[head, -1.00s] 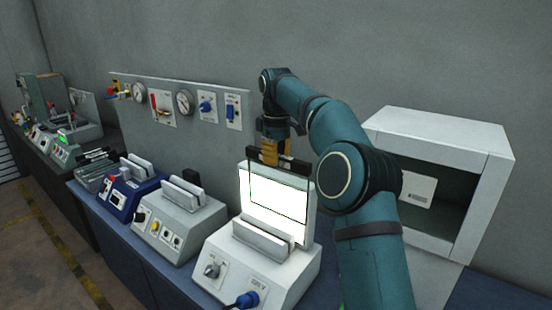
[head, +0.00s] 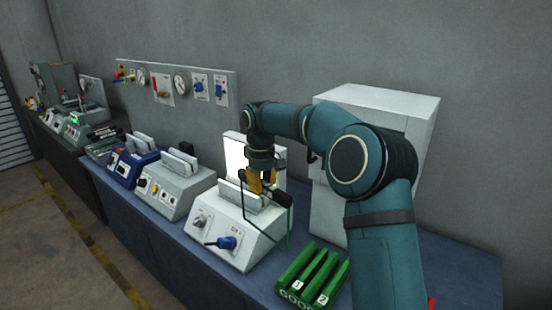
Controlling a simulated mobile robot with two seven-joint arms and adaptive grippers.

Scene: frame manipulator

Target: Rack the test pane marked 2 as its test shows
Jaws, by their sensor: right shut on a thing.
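My right gripper (head: 262,183), yellow-fingered, is shut on the dark top bar of a clear pane (head: 266,232) with a thin greenish outline. The pane hangs in the air at a slant, over the right side of the white light box (head: 233,227). No mark on the pane can be read. The box's lit screen (head: 235,153) is partly hidden behind the gripper and arm. A green slotted rack (head: 293,270) labelled GOOD, with tags 1 and 2, stands on the blue bench to the right. My left gripper is out of view.
A grey slotted tester (head: 174,191) and a blue one (head: 132,165) stand to the left. A gauge panel (head: 175,83) rises behind them. A white cabinet (head: 340,115) stands behind my right arm. My arm hides part of the bench beside the green rack.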

